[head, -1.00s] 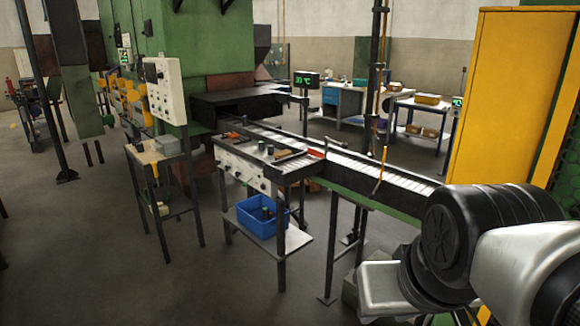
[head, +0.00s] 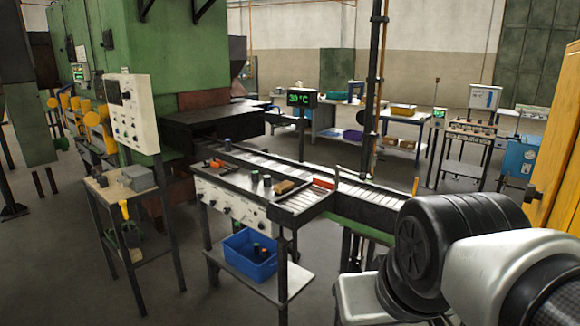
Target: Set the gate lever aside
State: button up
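My gripper is out of view; only part of my own arm shows at the lower right. A thin upright rod with an orange tip (head: 415,187) stands at the right part of the roller conveyor, partly behind my arm. A red piece (head: 323,184) lies near a thin pale upright bar (head: 336,174) where the side table meets the conveyor. I cannot tell which of these is the gate lever.
The roller conveyor (head: 300,172) runs from the dark furnace mouth. The side table (head: 305,205) carries small dark cylinders and a brown block. A blue bin (head: 247,262) sits on its lower shelf. A small stand (head: 115,187) is at left. Floor between them is clear.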

aim_at(361, 176)
jog(key=i+j, duration=0.35)
jog(key=j, duration=0.15)
jog(key=i+j+z, duration=0.1)
jog(key=i+j, duration=0.25)
jog(key=j, duration=0.15)
jog(key=i+l+z, duration=0.2)
jog(key=i, duration=0.95)
jog(key=i+l, duration=0.2)
jog(key=l, duration=0.15)
jog(key=i+l, duration=0.2)
jog(key=l, duration=0.15)
jog(key=z, duration=0.05)
